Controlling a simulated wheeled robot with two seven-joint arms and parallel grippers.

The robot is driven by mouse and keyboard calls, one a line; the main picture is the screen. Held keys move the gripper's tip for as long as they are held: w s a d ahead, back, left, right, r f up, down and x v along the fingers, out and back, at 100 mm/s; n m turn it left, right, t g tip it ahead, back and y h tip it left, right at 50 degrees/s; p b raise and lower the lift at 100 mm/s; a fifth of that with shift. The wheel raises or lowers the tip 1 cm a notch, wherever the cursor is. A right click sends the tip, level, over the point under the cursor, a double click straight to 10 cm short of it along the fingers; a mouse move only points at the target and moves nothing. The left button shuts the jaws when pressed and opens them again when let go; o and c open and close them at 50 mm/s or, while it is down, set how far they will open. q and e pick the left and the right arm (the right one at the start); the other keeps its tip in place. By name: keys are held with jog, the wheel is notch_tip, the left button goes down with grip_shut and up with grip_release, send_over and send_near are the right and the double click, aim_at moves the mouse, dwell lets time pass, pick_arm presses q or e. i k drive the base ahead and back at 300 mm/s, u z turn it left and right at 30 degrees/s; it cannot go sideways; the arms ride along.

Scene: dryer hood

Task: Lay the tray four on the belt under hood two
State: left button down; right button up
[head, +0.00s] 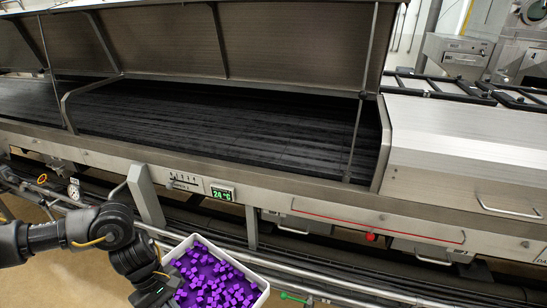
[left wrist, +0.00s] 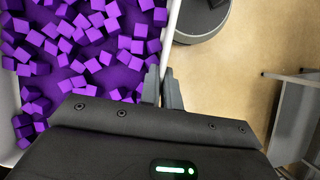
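A white tray (head: 262,277) filled with small purple cubes is at the bottom of the head view, in front of the dryer. Its wall also shows in the left wrist view (left wrist: 170,35). My left gripper (head: 160,296) is at the tray's left side. In the left wrist view its fingers (left wrist: 162,88) are close together, one on each side of the tray wall, gripping it. The black belt (head: 230,118) lies inside the dryer under a raised hood (head: 280,40), and its visible part is bare. My right gripper is out of view.
The dryer's steel front edge (head: 250,165) stands between tray and belt. A thin strut (head: 360,100) crosses the opening at right. A closed steel cover (head: 460,145) adjoins it. A green 24 °C display (head: 222,193) and rails (head: 330,280) are along the front.

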aim_at(235, 138)
jog(key=z, duration=0.35)
jog(key=i, duration=0.4)
jog(key=z, duration=0.35)
